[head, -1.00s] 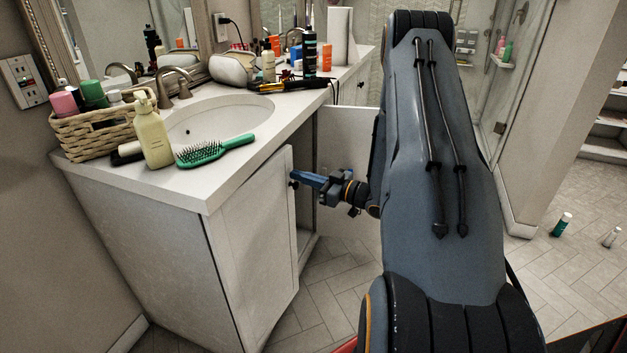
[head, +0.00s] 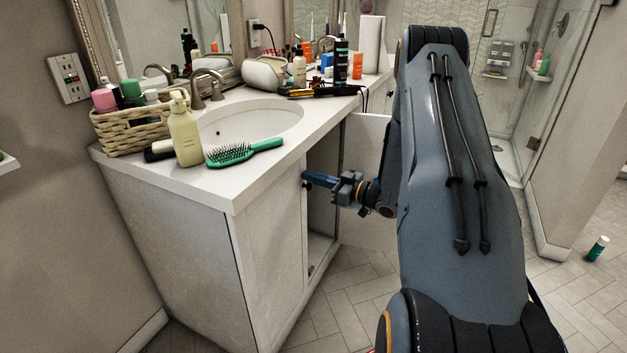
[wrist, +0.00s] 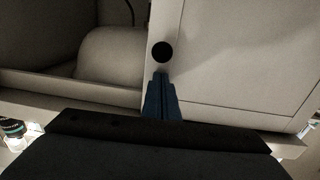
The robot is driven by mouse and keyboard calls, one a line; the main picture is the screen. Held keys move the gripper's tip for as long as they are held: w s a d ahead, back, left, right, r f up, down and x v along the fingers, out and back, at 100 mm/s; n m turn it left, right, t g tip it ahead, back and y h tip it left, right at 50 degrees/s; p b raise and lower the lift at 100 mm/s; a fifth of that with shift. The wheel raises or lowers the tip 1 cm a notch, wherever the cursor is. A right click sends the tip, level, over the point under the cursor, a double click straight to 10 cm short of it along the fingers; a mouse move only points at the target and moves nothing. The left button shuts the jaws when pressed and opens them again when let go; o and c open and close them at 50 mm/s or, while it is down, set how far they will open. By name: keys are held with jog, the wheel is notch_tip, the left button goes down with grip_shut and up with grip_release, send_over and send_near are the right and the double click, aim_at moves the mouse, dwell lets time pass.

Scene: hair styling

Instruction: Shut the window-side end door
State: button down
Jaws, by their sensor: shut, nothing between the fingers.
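The vanity's near-end door (head: 272,245) is a pale panel with a small dark knob at its free edge. It stands almost in line with the cabinet front; I cannot tell whether it is fully flush. My gripper (head: 308,177) is shut and empty, its blue fingertips at this door's free edge beside the knob. In the wrist view, the fingers (wrist: 161,82) point at the door just below the black knob (wrist: 162,52); contact is unclear. A second pale door (head: 365,215) stands open behind my gripper. No window shows, so which end is window-side is unclear.
The open cabinet bay shows the sink bowl's underside (wrist: 110,52). The countertop above holds a green brush (head: 243,152), a pump bottle (head: 184,135) and a wicker basket (head: 130,132).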

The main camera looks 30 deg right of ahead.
jog(key=d+v, duration=0.1)
jog(key=v, duration=1.3)
jog(key=w+a+r+m+g+h+p, duration=0.3)
jog(key=w+a+r+h, duration=0.2)
jog(key=w+h, duration=0.3)
jog(key=s+a+r+m+g+p, duration=0.1)
jog(key=s+a+r+g, duration=0.2)
jog(key=s+a, duration=0.4)
jog(key=s+a+r+m+g+h+p, duration=0.1)
jog(key=s+a+g, duration=0.4)
jog(key=s, duration=0.9)
jog(key=s+a+r+m+g+h+p, duration=0.1)
jog(key=s+a+r+g, duration=0.3)
jog(key=s+a, duration=0.6)
jog(key=shift+s+r+m+p, duration=0.3)
jog(key=shift+s+m, duration=0.2)
jog(key=shift+s, duration=0.15)
